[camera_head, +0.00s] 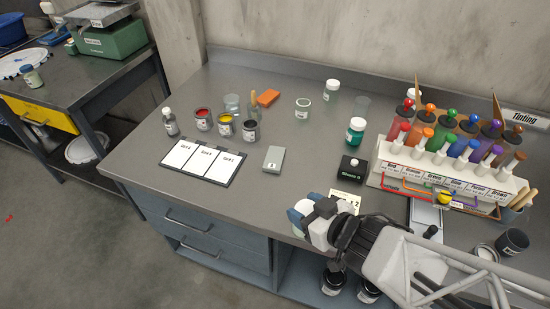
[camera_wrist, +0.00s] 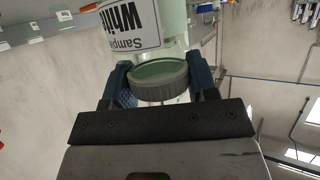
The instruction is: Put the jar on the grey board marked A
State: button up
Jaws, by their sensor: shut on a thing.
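My gripper (camera_head: 303,216) is over the front edge area of the bench. In the wrist view my gripper (camera_wrist: 160,82) has its blue fingers on both sides of a clear, pale-green jar (camera_wrist: 174,55) with a grey lid and a white label reading "Sample White". The fingers close near the lid. In the head view the jar is mostly hidden by my gripper. A small grey board (camera_head: 274,159) with a white label lies flat mid-bench, behind and left of my gripper, with nothing on it. Its letter is too small to read surely.
A dark board with white cards (camera_head: 201,161) lies left of the grey board. Open paint cans (camera_head: 226,125) stand behind the cards. A black block (camera_head: 350,170) and a green jar (camera_head: 355,131) are to the right. A coloured bottle rack (camera_head: 450,172) fills the right side.

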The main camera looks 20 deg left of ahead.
jog(key=w+a+r, duration=0.1)
jog(key=w+a, duration=0.5)
jog(key=w, duration=0.3)
jog(key=shift+w, duration=0.4)
jog(key=shift+a, duration=0.1)
jog(key=w+a+f, duration=0.1)
jog(key=w+a, duration=0.8)
jog(key=w, duration=0.3)
jog(key=shift+f, duration=0.25)
jog(key=shift+w+a, duration=0.1)
jog(key=shift+w, duration=0.05)
jog(key=shift+w+a+f, duration=0.1)
jog(key=shift+w+f, duration=0.05)
jog(key=shift+f, duration=0.75)
jog(key=shift+w+a+f, duration=0.1)
jog(key=shift+f, duration=0.8)
